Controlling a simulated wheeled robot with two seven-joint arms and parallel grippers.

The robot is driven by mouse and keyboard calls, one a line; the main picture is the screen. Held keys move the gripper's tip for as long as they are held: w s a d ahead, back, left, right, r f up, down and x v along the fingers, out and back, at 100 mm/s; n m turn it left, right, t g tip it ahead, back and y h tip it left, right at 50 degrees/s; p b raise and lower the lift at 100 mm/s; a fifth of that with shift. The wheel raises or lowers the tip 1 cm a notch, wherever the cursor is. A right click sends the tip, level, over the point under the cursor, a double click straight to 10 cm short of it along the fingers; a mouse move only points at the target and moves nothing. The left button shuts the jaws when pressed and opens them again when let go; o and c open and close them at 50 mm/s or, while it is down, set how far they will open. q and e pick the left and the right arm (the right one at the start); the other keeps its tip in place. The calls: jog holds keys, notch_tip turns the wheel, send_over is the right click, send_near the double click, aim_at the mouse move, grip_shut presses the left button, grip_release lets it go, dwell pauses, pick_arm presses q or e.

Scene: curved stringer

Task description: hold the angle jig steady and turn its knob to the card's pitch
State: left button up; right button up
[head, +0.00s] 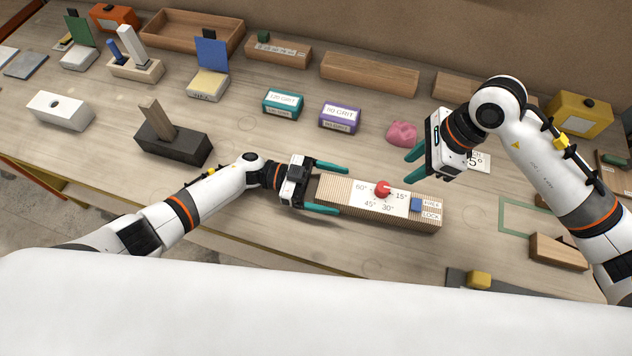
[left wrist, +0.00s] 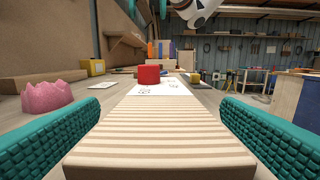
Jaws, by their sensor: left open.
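The angle jig (head: 432,217) is a ribbed wooden block with a white dial plate marked 60°, 45°, 30° and 15°. Its red knob (head: 382,189) also shows in the left wrist view (left wrist: 149,75); its exact setting is too small to read. A blue tab (head: 416,204) sits near the lock label. My left gripper (head: 344,190) is open, with its fingers on either side of the jig's left end; in the left wrist view gaps show beside the block. My right gripper (head: 407,168) is open and empty above and right of the knob. The card (head: 479,162) is partly hidden by my right arm; only "5°" shows.
A pink lump (head: 402,133) lies behind the jig, near my right gripper. Purple (head: 340,117) and teal (head: 284,103) grit boxes stand farther back. A dark block with a wooden post (head: 172,142) stands left. The table just in front of the jig is clear.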

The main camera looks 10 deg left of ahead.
aim_at(384, 186)
pick_arm(q)
jog(key=shift+d, duration=0.3)
jog(key=c, duration=1.4)
jog(key=shift+c, duration=0.3)
pick_arm(e)
jog(key=shift+o, duration=1.3)
jog(key=shift+r, duration=0.1)
jog(key=shift+o, duration=0.2)
jog(key=shift+s+d+r+m+y, duration=0.15)
jog(key=shift+d+r+m, duration=0.1)
jog(key=shift+r, duration=0.2)
jog(key=shift+s+d+r+m+y, duration=0.15)
jog(key=shift+d+r+m, duration=0.1)
jog(key=shift+r, duration=0.2)
jog(key=x, duration=1.1)
jog(key=shift+w+a+f, duration=0.1)
jog(key=shift+w+f, duration=0.15)
jog(key=shift+f, duration=0.15)
